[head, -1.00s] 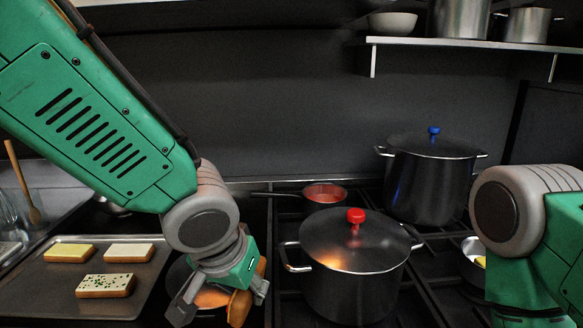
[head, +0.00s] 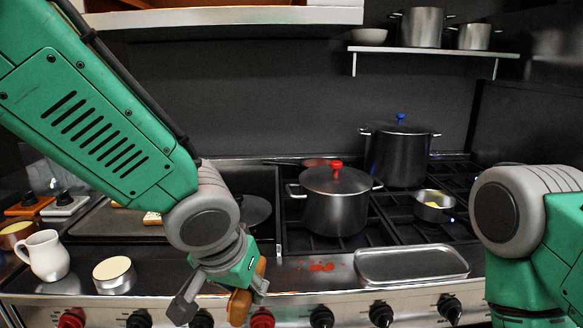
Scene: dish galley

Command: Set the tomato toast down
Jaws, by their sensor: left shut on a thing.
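My left gripper (head: 222,298) hangs low at the front edge of the stove. It is shut on a brown, bread-like piece (head: 240,304), which I take to be the tomato toast. It shows mostly edge-on, and its topping is not visible. The piece is held in the air, in front of the control panel in the picture. My right arm comes in from the right, but its gripper is out of the picture.
An empty metal tray (head: 412,277) lies right of the gripper, beside a red spill (head: 318,267). A pot with a red knob (head: 335,205) stands behind. A white pitcher (head: 46,257) and round tub (head: 114,276) stand left. A dark tray (head: 108,228) holds toast (head: 152,218).

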